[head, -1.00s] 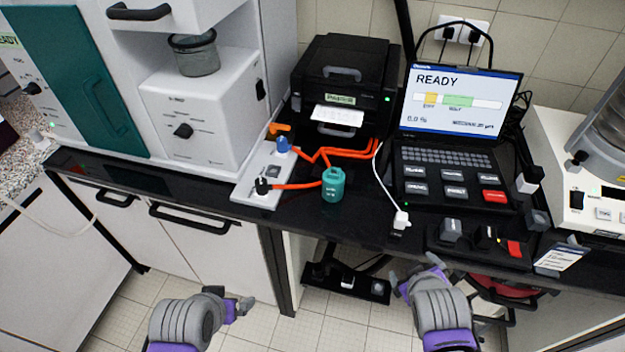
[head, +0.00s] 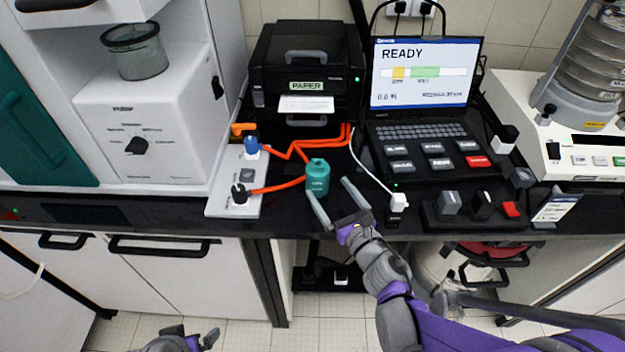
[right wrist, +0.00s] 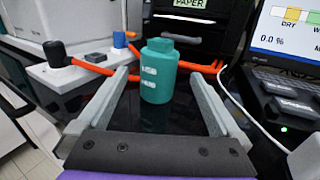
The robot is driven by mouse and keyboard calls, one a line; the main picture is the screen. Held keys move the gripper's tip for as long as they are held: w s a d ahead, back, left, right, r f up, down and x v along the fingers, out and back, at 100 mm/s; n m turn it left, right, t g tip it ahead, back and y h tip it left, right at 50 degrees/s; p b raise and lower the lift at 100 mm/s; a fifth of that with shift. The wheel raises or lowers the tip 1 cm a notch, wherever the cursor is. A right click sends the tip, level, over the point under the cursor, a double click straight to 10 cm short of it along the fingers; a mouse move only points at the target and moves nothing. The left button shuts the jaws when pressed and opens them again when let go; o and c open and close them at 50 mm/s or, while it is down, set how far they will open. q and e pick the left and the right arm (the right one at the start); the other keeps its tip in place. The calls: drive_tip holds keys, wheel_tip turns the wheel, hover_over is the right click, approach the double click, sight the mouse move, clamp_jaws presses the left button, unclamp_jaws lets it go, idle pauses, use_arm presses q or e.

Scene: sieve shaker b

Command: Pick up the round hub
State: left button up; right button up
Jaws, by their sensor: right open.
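The round hub (head: 317,178) is a teal cylinder with a narrower cap, upright on the black bench with orange cables beside it. It also shows in the right wrist view (right wrist: 158,78), with white lettering reading USB. My right gripper (head: 328,190) is open and empty. In the right wrist view its two fingers (right wrist: 158,92) point toward the hub, one on each side, with the hub beyond or near the tips; I cannot tell any contact. My left gripper (head: 203,338) is at the bottom edge, mostly cut off, low in front of the bench.
A power strip (head: 222,200) with plugs lies left of the hub. A black printer (head: 308,70) stands behind it. A laptop-like console (head: 425,75) reading READY is to the right. A white cable with a plug (head: 398,200) lies close to the right finger.

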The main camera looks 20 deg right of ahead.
sight(324, 180)
drive_tip(key=w, duration=0.4)
drive_tip(key=shift+a, duration=0.3)
drive_tip(key=shift+w+a+p, duration=0.15)
drive_tip(key=shift+w+a, duration=0.1)
drive_tip(key=shift+w, duration=0.75)
drive_tip(key=shift+w+a+p, duration=0.1)
drive_tip(key=shift+w+a, duration=0.1)
drive_tip(key=shift+w, duration=0.85)
drive_tip(key=shift+w+a+p, duration=0.15)
drive_tip(key=shift+w+a, duration=0.1)
drive_tip(key=shift+w, duration=0.75)
clamp_jaws()
